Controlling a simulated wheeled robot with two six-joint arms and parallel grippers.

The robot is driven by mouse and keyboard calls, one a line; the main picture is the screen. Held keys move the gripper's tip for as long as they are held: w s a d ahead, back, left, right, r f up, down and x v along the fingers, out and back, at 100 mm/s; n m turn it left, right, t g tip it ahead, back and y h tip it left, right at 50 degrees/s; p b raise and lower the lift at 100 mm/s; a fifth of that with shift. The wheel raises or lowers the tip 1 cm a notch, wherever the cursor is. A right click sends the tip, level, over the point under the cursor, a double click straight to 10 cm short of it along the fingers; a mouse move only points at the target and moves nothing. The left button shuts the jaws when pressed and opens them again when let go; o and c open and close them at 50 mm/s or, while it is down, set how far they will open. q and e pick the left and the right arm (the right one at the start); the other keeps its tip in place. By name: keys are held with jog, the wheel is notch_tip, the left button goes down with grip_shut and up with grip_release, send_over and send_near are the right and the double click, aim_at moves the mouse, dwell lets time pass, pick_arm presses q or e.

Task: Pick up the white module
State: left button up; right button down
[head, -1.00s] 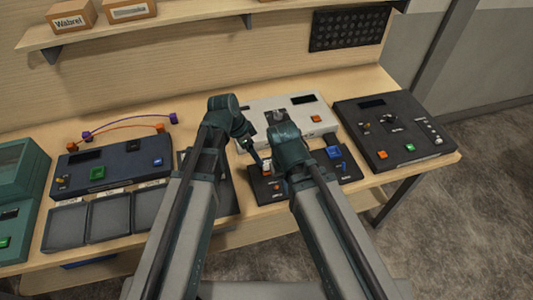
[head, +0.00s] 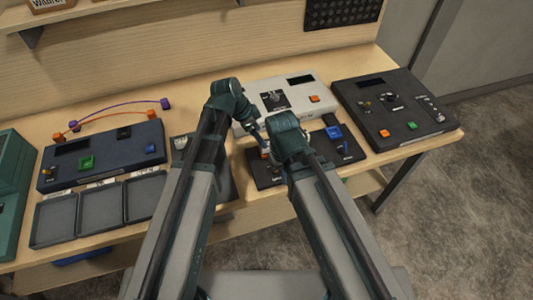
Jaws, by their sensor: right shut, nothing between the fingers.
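A small white block with some orange (head: 265,151) shows on the dark panel (head: 262,174) between my two arms, and it may be the white module. A pale piece (head: 180,142) also shows in the dark tray just left of my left arm; I cannot tell which is the module. My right gripper (head: 287,172) is low over the dark panel, shut and empty, mostly hidden by its own wrist. My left gripper (head: 261,141) points down toward the small block. Its fingers are too small to read, and I cannot tell whether they touch it.
A white console (head: 285,85) stands behind the panel, and a black console (head: 370,92) is to its right. A dark blue console (head: 105,150) with empty trays (head: 100,208) in front is at left, beside a green case (head: 8,180).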

pick_arm(q)
jog(key=shift+b+x, duration=0.3)
jog(key=shift+x, duration=0.5)
pick_arm(e)
jog(key=shift+f, duration=0.75)
pick_arm(q)
jog(key=b+x, duration=0.4)
jog(key=shift+w+a+f, duration=0.1)
jog(key=shift+a+f, duration=0.2)
jog(key=shift+f, duration=0.05)
jog(key=shift+d+f+b, duration=0.25)
jog(key=shift+f+b, duration=0.15)
jog(key=shift+b, duration=0.15)
jog(key=shift+r, duration=0.1)
pick_arm(e)
notch_tip(320, 180, down, 5)
pick_arm(q)
grip_shut()
jog(key=shift+r, duration=0.1)
